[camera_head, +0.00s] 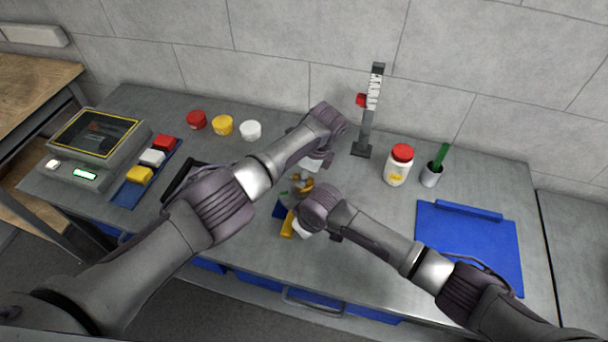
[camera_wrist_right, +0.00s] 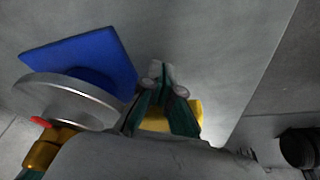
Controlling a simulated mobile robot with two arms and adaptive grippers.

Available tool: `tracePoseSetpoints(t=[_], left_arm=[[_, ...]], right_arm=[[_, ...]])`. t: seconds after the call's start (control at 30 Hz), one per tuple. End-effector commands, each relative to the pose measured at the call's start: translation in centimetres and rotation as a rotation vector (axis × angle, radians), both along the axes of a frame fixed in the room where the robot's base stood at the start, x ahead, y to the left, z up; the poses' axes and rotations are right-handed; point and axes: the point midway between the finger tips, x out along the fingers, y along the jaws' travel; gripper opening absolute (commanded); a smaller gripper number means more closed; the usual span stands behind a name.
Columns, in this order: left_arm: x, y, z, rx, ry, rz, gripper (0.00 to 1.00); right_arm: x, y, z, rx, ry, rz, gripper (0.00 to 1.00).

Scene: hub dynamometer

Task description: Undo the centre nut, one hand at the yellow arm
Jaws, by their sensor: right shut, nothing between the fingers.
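The hub device (camera_head: 299,190) stands at the middle of the bench, partly hidden by both my arms; small brass-coloured parts show on it. The yellow arm (camera_head: 287,224) sticks out at its front, and a yellow part shows in the right wrist view (camera_wrist_right: 157,124) behind my fingers. That view also shows a silver disc (camera_wrist_right: 65,101), a brass piece (camera_wrist_right: 42,152) and a blue base (camera_wrist_right: 85,52). I cannot make out the centre nut for sure. My left gripper (camera_head: 312,164) is above and behind the hub; its fingertips are unclear. My right gripper (camera_wrist_right: 162,78) is shut and empty, close by the yellow arm.
A post with a scale and red slider (camera_head: 368,110) stands behind the hub. A red-lidded jar (camera_head: 398,165) and a cup with a green stick (camera_head: 432,174) are to the right, near a blue board (camera_head: 465,245). Several coloured tubs and blocks and a display box (camera_head: 95,140) are left.

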Motion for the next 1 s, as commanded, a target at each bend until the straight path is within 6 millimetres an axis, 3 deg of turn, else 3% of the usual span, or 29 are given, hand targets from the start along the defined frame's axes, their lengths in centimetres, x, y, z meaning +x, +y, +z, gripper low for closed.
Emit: tracePoseSetpoints(t=[0.03, 0.2, 0.57, 1.0], left_arm=[[0.0, 0.0, 0.0, 0.0, 0.0, -0.001, 0.41], [0.0, 0.0, 0.0, 0.0, 0.0, -0.002, 0.67], [0.0, 0.0, 0.4, 0.0, 0.001, -0.004, 0.67], [0.1, 0.0, 4.8, -0.001, -0.001, -0.004, 0.67]], right_arm=[[0.0, 0.0, 0.0, 0.0, 0.0, 0.0, 0.0], [0.0, 0.0, 0.0, 0.0, 0.0, 0.0, 0.0], [0.0, 0.0, 0.0, 0.0, 0.0, 0.0, 0.0], [0.0, 0.0, 0.0, 0.0, 0.0, 0.0, 0.0]])
